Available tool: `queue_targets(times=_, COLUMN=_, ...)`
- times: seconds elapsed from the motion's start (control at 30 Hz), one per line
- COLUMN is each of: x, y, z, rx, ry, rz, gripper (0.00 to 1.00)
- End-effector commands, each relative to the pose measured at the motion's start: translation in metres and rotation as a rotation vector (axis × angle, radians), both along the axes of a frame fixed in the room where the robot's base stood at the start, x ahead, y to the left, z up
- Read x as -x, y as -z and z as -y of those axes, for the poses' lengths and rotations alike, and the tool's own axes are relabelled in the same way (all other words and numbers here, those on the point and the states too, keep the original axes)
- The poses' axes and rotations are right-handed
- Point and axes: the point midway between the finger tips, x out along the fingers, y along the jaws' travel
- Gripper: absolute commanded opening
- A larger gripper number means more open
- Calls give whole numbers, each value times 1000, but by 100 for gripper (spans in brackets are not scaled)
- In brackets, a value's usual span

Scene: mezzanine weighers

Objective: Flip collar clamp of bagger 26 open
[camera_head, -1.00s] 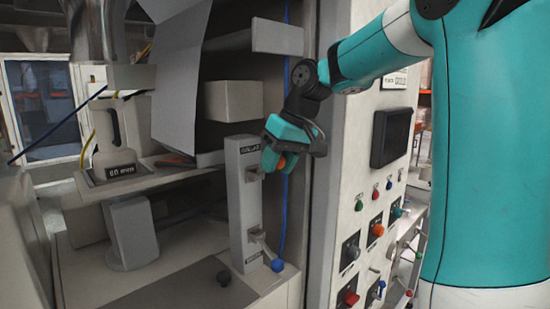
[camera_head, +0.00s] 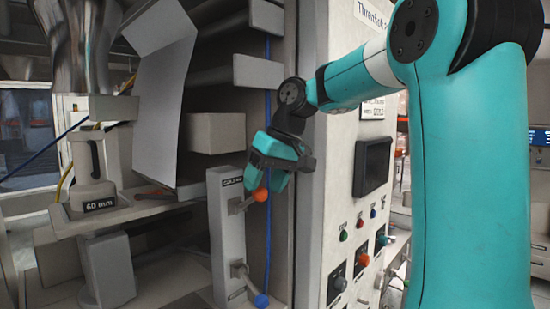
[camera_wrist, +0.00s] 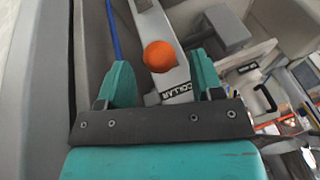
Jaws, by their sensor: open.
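The collar clamp is a small lever with an orange knob (camera_head: 261,194) at the top of a light grey upright post (camera_head: 226,235). The lever sticks out to the right of the post. In the wrist view a label reading COLLAR (camera_wrist: 176,91) is on the post beside the orange knob (camera_wrist: 159,56). My gripper (camera_head: 270,176) is open, just above the knob in the head view. In the wrist view the knob shows between the two spread fingers, with gaps on both sides, and nothing is gripped.
A second lever with a blue knob (camera_head: 261,300) is lower on the same post. A blue cable (camera_head: 268,110) runs vertically behind the gripper. A control panel with a dark screen (camera_head: 372,165) stands to the right. A beige box (camera_head: 217,132) sits behind, left of the gripper.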

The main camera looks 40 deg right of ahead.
Motion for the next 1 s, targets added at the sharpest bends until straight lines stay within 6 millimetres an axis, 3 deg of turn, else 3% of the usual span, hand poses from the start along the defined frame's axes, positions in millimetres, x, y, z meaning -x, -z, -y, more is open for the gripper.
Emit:
queue_targets(times=0.27, x=20, y=-67, z=16, rx=3, ry=4, rz=2, gripper=60)
queue_targets(times=0.53, x=26, y=-81, z=19, rx=1, ry=1, rz=1, gripper=60)
queue_targets(times=1.0, x=27, y=-83, z=19, rx=1, ry=1, rz=1, gripper=60)
